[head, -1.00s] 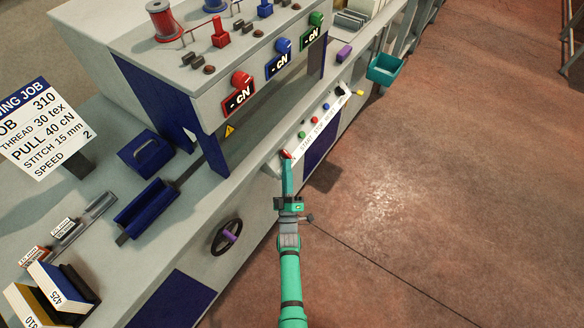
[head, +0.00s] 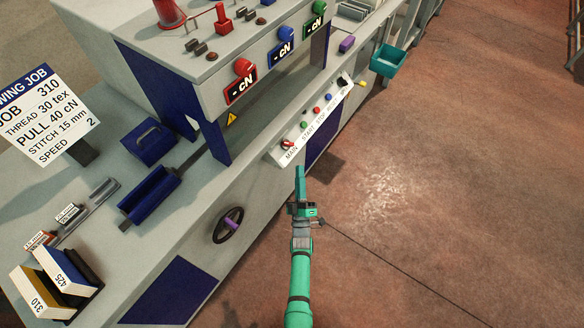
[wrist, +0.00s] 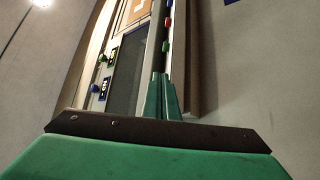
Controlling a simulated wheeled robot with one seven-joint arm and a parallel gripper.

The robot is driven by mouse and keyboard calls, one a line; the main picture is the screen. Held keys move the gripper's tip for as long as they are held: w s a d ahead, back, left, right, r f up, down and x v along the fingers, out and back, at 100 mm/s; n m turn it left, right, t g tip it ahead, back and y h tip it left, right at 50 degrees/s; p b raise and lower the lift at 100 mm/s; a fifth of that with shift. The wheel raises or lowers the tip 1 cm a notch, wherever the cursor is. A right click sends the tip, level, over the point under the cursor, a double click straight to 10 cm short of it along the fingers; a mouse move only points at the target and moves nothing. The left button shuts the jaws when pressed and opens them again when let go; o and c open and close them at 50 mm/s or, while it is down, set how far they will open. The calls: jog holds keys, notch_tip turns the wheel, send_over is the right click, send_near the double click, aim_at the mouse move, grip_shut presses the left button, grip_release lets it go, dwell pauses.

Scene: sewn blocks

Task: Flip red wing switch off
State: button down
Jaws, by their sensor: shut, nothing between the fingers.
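The red wing switch (head: 287,144) sits at the left end of the slanted control strip (head: 312,129), above the word MAIN. It is small here, and I cannot tell which way its wing is turned. My green gripper (head: 299,170) is shut and empty, pointing up the picture. Its tips are below the switch, apart from it, in front of the machine's side. In the wrist view my shut fingers (wrist: 161,82) point along the strip; I cannot make out the red wing switch there.
Several buttons, including a green one (head: 304,125) and a blue one (head: 328,98), follow the switch on the strip. The machine housing (head: 215,85) with a red dial (head: 244,67) rises behind it. A teal bin (head: 389,60) hangs farther along. Open floor (head: 440,190) lies to the right.

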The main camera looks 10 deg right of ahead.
jog(key=d+f, duration=0.2)
jog(key=d, duration=0.2)
jog(key=shift+s+d+f, duration=0.2)
jog(key=shift+s+f, duration=0.15)
jog(key=shift+f, duration=0.05)
jog(key=s+a+r+m+g+y, duration=0.15)
jog(key=s+a, duration=0.25)
jog(key=s, duration=0.8)
jog(key=s+a+m+g+h, duration=0.1)
jog(key=s+a+m+g, duration=0.15)
jog(key=s, duration=0.95)
jog(key=s+a+r+m+g+y, duration=0.1)
jog(key=s+a+r+m, duration=0.2)
jog(key=s+r, duration=0.4)
jog(key=s+a+r+m+g, duration=0.2)
jog(key=s+a+r+m, duration=0.1)
jog(key=s+r, duration=0.5)
notch_tip(320, 180, up, 2)
jog(key=shift+s+a+r+m+g+y, duration=0.1)
jog(key=shift+s+a+m+g+y, duration=0.25)
jog(key=shift+a, duration=0.5)
jog(key=shift+w, duration=0.15)
